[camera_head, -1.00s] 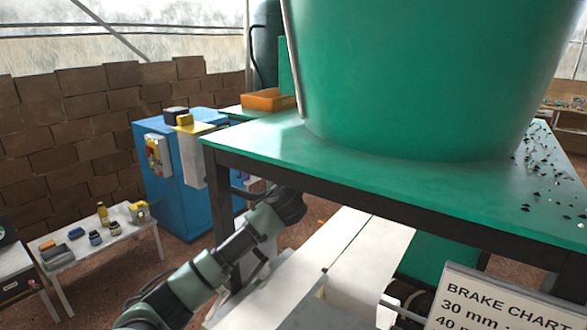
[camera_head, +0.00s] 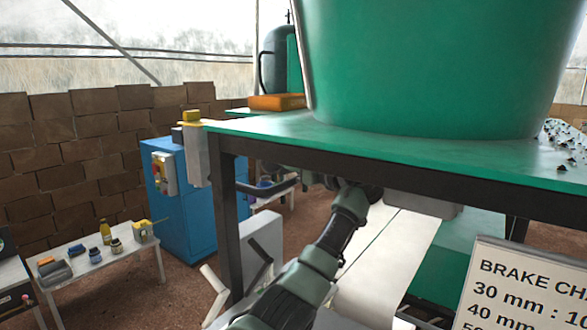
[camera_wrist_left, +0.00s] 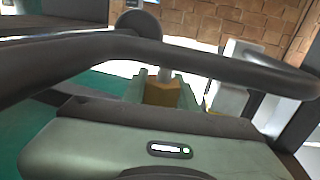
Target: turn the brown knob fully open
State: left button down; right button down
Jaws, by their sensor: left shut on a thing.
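In the left wrist view the brown knob (camera_wrist_left: 162,94) is a small block below a grey post, beneath a dark curved pipe. My left gripper (camera_wrist_left: 162,86) has its pale green fingers on either side of the knob and is shut on it. In the head view my left arm reaches up under the front edge of the green-topped table (camera_head: 270,124). Its fingertips and the knob are hidden there. The knob's turn angle cannot be told. My right gripper is not in view.
A large green tub (camera_head: 430,70) stands on the table. A dark pipe (camera_head: 268,187) sticks out beside the table leg (camera_head: 227,220). A blue cabinet (camera_head: 178,195) and a low bench (camera_head: 85,266) stand at left. A brake chart sign (camera_head: 525,290) is at lower right.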

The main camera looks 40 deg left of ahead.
pick_arm(q)
jog(key=shift+s+r+n+g, duration=0.1)
jog(key=shift+n+g, duration=0.3)
jog(key=shift+g, duration=0.2)
jog(key=c, duration=1.1)
grip_release()
jog(key=d+b, duration=0.2)
jog(key=d, duration=0.5)
jog(key=shift+d+b, duration=0.35)
jog(key=shift+s, duration=0.1)
